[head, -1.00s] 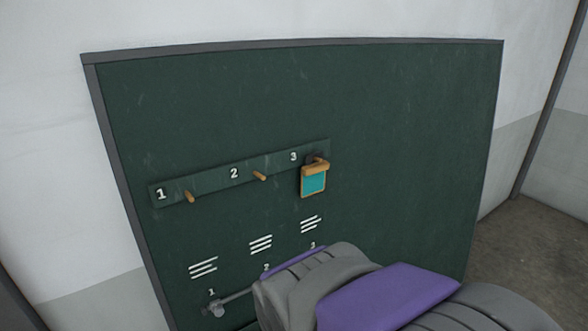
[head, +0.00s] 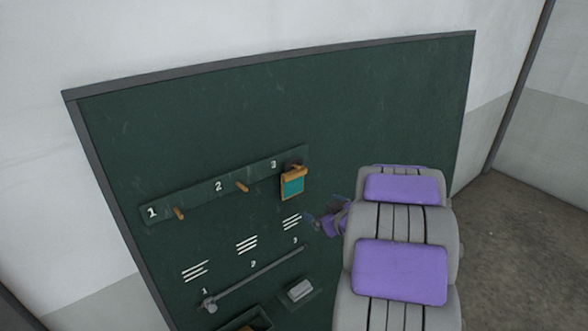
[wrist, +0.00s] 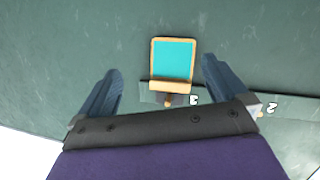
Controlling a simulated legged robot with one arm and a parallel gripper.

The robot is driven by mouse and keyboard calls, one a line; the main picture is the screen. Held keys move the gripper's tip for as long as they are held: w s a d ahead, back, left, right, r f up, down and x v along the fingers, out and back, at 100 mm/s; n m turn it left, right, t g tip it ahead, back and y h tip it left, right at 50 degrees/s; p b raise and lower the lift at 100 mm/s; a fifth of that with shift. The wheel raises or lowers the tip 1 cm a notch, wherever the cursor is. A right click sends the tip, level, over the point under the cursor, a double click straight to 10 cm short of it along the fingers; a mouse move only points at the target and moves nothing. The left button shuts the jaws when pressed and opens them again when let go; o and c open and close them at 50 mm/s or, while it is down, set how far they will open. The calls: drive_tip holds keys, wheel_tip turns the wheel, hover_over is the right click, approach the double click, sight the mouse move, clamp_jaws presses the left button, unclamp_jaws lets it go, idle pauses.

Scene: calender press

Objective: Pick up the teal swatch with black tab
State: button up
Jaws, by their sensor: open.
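The teal swatch (head: 293,186) has a tan frame and hangs on peg 3 of the green board, its black tab (head: 291,167) at the top near the peg. In the wrist view the swatch (wrist: 173,60) appears upside down, with the dark tab (wrist: 177,99) partly hidden by the tan edge and peg. My gripper (wrist: 161,68) is open, its two blue-grey fingers on either side of the swatch in the picture, apart from it. In the head view my gripper (head: 322,220) is below and right of the swatch, partly hidden by my arm.
Pegs 1 (head: 179,214) and 2 (head: 242,187) are empty on the numbered strip. A grey rod (head: 255,278) runs along the board below, with a small pale block (head: 300,290) and an open bin (head: 246,322) under it. The board's upper area is clear.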

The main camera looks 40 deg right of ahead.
drive_tip(key=s+r+t+y+p, duration=0.3)
drive_tip(key=r+t, duration=0.1)
approach(297, 174)
drive_tip(key=shift+t, duration=0.3)
drive_tip(key=w, duration=0.2)
drive_tip(key=w+f, duration=0.1)
drive_tip(key=w, duration=0.1)
drive_tip(key=shift+w, duration=0.35)
drive_tip(key=shift+w+r, duration=0.1)
drive_tip(key=shift+w, duration=1.45)
drive_tip(key=shift+w+r, duration=0.15)
drive_tip(key=shift+w, duration=1.45)
drive_tip(key=shift+c, duration=0.2)
drive_tip(key=c, duration=0.6)
